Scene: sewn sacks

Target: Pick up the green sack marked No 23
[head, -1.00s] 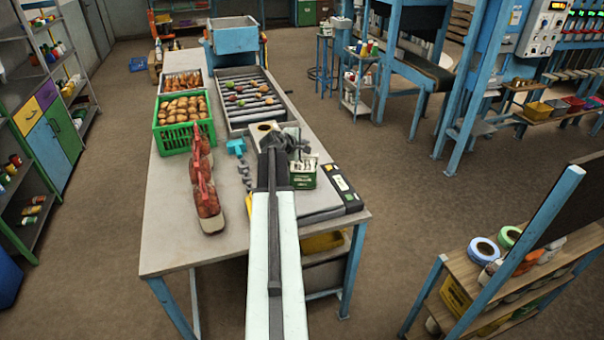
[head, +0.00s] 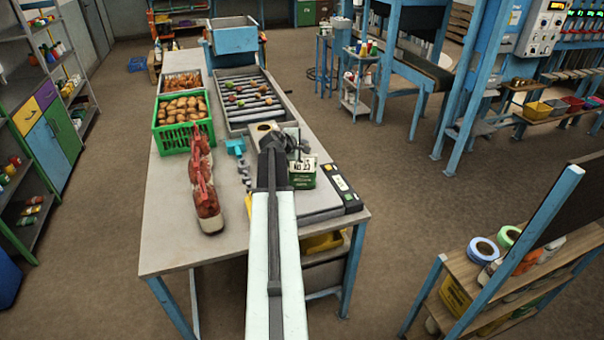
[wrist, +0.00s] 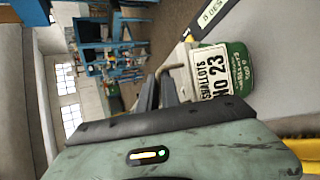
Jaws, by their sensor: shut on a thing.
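The green sack (head: 304,181) stands at the right front of the table, beside the grey scale-like unit, with a pale label reading NO 23 facing the head camera. In the wrist view the sack (wrist: 241,72) is at the upper right, and its label reads SHALLOTS NO 23. My gripper (head: 292,146) is at the top of the sack and shut on it. The grip itself is partly hidden in both views. I cannot tell whether the sack's base is clear of the surface below.
A green crate (head: 183,141) of potatoes and a roller tray (head: 231,117) lie behind. The table's (head: 180,247) front left is clear.

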